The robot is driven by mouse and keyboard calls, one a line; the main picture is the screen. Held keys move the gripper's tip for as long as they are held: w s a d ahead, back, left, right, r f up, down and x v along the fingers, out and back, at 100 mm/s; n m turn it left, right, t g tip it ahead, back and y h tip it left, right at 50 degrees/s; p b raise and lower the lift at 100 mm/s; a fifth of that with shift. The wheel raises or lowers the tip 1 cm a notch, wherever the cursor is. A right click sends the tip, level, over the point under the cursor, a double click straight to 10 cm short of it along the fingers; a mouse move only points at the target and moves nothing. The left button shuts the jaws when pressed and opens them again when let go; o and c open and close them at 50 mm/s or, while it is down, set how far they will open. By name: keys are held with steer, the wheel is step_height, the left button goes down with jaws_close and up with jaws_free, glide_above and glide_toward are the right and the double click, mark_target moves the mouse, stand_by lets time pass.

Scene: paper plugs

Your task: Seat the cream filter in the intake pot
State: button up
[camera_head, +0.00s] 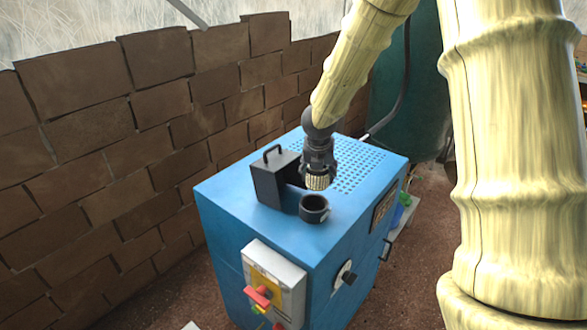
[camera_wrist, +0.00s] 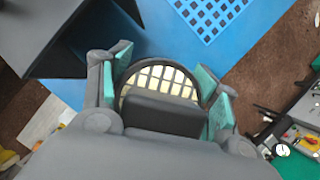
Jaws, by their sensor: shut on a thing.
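The cream filter (camera_head: 317,183) is a short ribbed cylinder held below my gripper (camera_head: 319,166). In the wrist view my gripper (camera_wrist: 165,95) has its teal-padded fingers on both sides of the filter, whose cream grid face (camera_wrist: 157,77) shows inside a dark ring. The intake pot (camera_head: 313,208) is a dark round open cup on top of the blue machine. In the head view the filter appears just above and behind the pot, apart from its rim. The wrist view does not clearly show the pot.
The blue machine (camera_head: 262,217) has a perforated top panel. A dark box with a handle (camera_head: 270,180) stands close left of the filter and pot, and looms at the wrist view's upper left (camera_wrist: 60,35). A control box (camera_head: 273,285) is on the front. A brick wall (camera_head: 120,130) is behind.

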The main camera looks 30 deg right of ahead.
steer(key=shift+w+a, duration=0.15)
steer(key=shift+a, duration=0.25)
steer(key=shift+d+f+b, duration=0.1)
steer(key=shift+f+b, duration=0.3)
steer(key=shift+b, duration=0.2)
steer(key=shift+f+b, duration=2.1)
steer(key=shift+f, duration=0.4)
steer(key=shift+s+f+b, duration=0.2)
steer(key=shift+f+b, duration=0.95)
steer(key=shift+b, duration=0.25)
stand_by(1.7)
steer(key=shift+w+r, duration=0.1)
steer(key=shift+r, duration=0.1)
stand_by(1.2)
